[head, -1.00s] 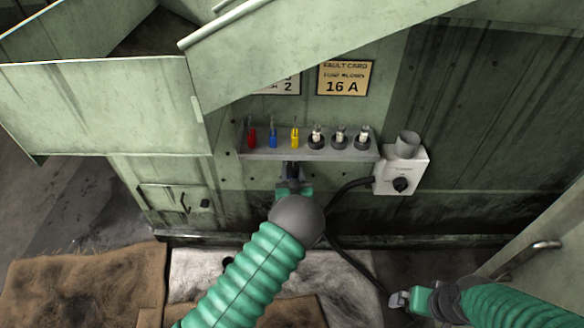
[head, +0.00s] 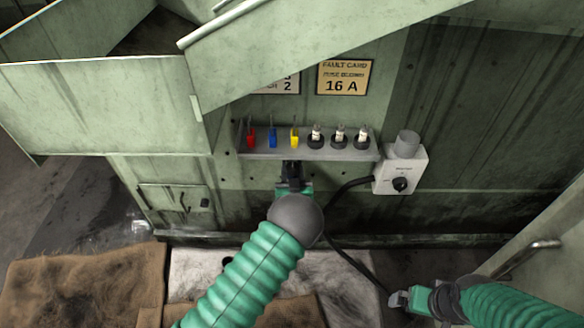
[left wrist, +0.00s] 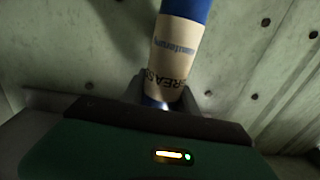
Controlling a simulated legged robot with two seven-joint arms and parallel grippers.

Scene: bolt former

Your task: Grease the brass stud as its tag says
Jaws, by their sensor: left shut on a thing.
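My left gripper (head: 291,168) is just below the front edge of a grey shelf, its arm coming up from the bottom. In the left wrist view it is shut on a blue tube (left wrist: 185,12) with a cream label, on which "GREASE" can be partly read. The tube cannot be made out in the head view. My right gripper (head: 398,301) is low at the right, away from the shelf; its jaw opening is unclear. I cannot make out a brass stud or its tag.
The shelf (head: 228,150) holds red (head: 251,138), blue (head: 272,138) and yellow (head: 294,138) pieces and three dark-based pieces with pale tops (head: 339,137). A knob box (head: 400,176) with a cable is at its right. A fault card (head: 343,78) reads 16 A.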

